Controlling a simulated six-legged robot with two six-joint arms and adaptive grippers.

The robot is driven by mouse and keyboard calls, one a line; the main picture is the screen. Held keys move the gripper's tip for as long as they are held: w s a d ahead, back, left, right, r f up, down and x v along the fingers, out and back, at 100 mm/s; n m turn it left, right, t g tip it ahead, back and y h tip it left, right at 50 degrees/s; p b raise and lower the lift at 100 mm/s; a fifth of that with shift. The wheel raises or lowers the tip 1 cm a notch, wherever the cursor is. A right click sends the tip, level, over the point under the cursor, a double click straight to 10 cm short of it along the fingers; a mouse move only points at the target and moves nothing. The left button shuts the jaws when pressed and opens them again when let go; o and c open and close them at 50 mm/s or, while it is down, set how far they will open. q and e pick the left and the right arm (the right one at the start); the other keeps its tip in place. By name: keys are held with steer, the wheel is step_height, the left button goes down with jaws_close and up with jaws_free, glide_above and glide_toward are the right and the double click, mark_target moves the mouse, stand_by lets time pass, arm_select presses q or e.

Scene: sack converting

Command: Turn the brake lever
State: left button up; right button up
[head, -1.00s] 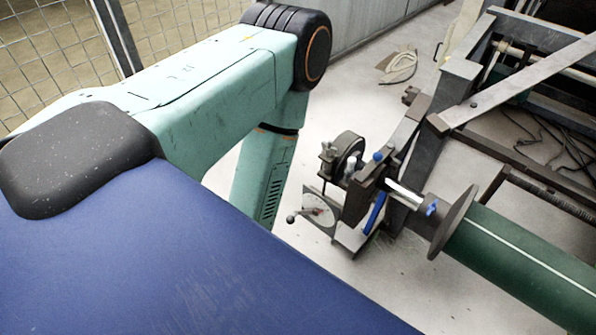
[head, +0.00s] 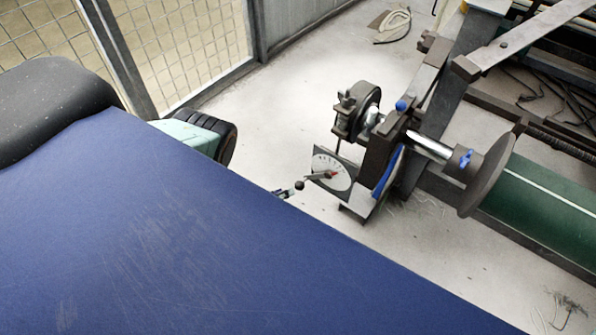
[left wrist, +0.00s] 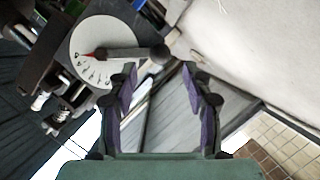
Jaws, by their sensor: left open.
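The brake lever (head: 317,177) is a short dark arm with a black ball knob (head: 299,185), mounted on a pale round dial with a red pointer (head: 332,172). In the left wrist view the lever (left wrist: 125,53) lies across the dial (left wrist: 101,30), its knob (left wrist: 160,54) to the right. My left gripper (left wrist: 159,73) is open, with purple pads on both fingers. The knob appears between or just beyond its fingertips; contact cannot be told. My right gripper is not in view.
The brake housing (head: 382,140) and steel frame (head: 450,110) stand close beside the dial, with a flanged green roll (head: 540,205) at the right. A mesh fence (head: 180,45) stands at the back left. Pale floor (head: 285,110) is open between them.

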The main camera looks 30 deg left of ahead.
mark_target(295, 188)
arm_select(q)
steer(key=b+x, duration=0.2)
steer(key=x, duration=0.5)
steer(key=shift+w+b, duration=0.2)
steer(key=shift+b, duration=0.15)
jaws_close()
stand_by(0.4)
